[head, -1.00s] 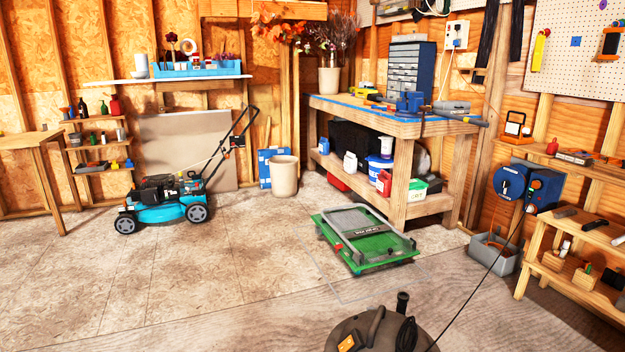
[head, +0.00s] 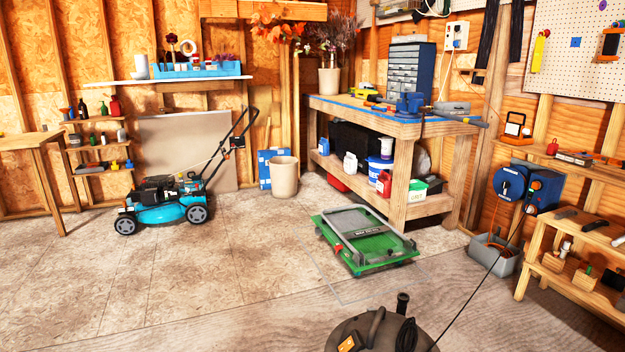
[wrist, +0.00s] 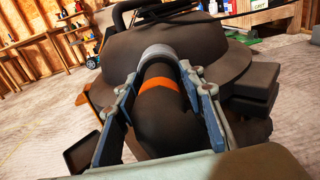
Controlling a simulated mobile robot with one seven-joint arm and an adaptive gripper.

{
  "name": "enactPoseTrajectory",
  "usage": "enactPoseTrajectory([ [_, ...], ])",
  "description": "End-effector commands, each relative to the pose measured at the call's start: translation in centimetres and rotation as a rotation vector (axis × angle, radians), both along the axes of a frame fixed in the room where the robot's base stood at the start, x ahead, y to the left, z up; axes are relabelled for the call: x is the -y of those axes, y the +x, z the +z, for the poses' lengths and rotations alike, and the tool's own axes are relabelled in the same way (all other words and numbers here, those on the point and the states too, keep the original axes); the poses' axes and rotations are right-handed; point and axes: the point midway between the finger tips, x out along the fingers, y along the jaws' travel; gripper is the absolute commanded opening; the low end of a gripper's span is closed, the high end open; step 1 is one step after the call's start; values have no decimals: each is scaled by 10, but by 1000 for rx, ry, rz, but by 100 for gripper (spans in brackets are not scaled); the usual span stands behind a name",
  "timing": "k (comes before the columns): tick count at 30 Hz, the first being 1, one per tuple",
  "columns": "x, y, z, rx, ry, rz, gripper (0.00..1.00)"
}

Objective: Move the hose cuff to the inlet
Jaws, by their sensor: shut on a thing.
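The hose cuff (wrist: 160,120) is a thick black tube with an orange band, in the middle of the wrist view. My gripper (wrist: 160,82) has its two blue-grey fingers on either side of the cuff and is shut on it. Beyond the band, a light grey ring (wrist: 168,54) lies against the dark, rounded vacuum body (wrist: 215,50). This ring looks like the inlet, but I cannot tell whether the cuff is in it or only in front of it. The vacuum's top also shows at the bottom of the head view (head: 372,332). My gripper is not in the head view.
A green mower lift (head: 365,240) stands on the floor behind the vacuum. A workbench (head: 400,130) is at the back and a low wooden shelf (head: 580,265) at the right. A blue mower (head: 165,200) stands at the left. The floor at front left is clear.

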Motion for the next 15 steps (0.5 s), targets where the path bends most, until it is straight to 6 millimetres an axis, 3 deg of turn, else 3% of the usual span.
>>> enactPoseTrajectory([
  [15, 6, -16, 0, 0, 0, -1, 0],
])
